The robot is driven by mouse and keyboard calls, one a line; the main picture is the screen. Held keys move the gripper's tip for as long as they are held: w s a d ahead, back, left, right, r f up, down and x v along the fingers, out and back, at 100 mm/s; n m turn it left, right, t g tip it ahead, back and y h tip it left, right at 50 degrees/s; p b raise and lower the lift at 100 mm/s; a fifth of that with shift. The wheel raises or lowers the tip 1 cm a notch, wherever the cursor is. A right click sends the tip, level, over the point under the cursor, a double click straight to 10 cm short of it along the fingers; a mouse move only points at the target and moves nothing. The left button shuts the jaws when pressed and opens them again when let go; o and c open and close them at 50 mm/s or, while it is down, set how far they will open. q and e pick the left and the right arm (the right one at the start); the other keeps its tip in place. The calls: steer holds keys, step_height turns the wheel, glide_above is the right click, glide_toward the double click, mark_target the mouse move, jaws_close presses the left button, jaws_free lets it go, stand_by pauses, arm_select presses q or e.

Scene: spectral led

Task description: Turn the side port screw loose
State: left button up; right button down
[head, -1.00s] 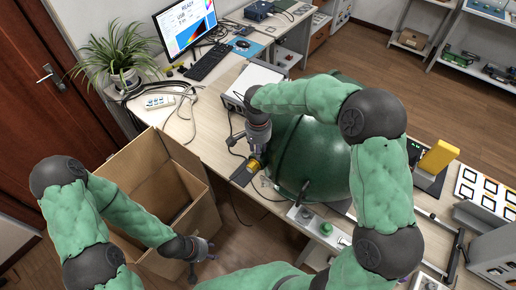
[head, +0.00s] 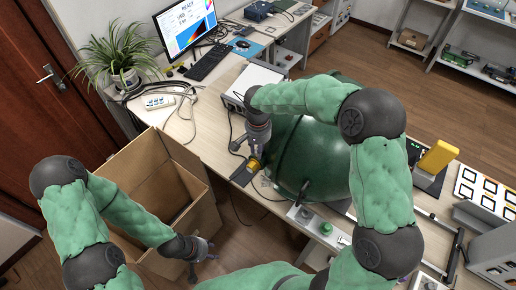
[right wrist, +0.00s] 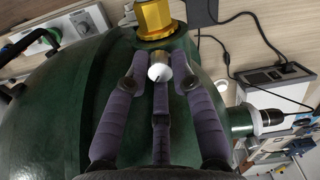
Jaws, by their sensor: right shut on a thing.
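The large dark green sphere (head: 318,165) stands on the bench and also fills much of the right wrist view (right wrist: 50,120). A yellow port fitting (right wrist: 155,18) sits on its side, and it also shows in the head view (head: 254,165). A small silver screw (right wrist: 159,67) with a white end is just below the fitting in the right wrist view. My right gripper (right wrist: 158,72) is shut on the screw, its dark fingers around it. The screw is too small to make out in the head view. My left gripper (head: 205,258) is open and empty beside the cardboard box.
An open cardboard box (head: 160,200) stands left of the bench. A yellow device (head: 438,157) is right of the sphere. A monitor (head: 185,28), keyboard and loose cables occupy the back bench.

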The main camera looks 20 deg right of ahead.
steer(key=n, duration=0.4)
steer(key=shift+n+p, duration=0.3)
steer(key=n, duration=0.4)
steer(key=shift+r+n+p, duration=0.1)
steer(key=shift+n+p, duration=0.2)
steer(key=shift+p, duration=0.1)
steer(key=n+p, duration=0.1)
steer(key=n, duration=0.3)
steer(key=shift+w+n, duration=0.1)
steer(key=shift+n, duration=0.2)
steer(key=shift+n+p, duration=0.45)
steer(key=shift+n, duration=1.35)
steer(key=c, duration=1.3)
jaws_free()
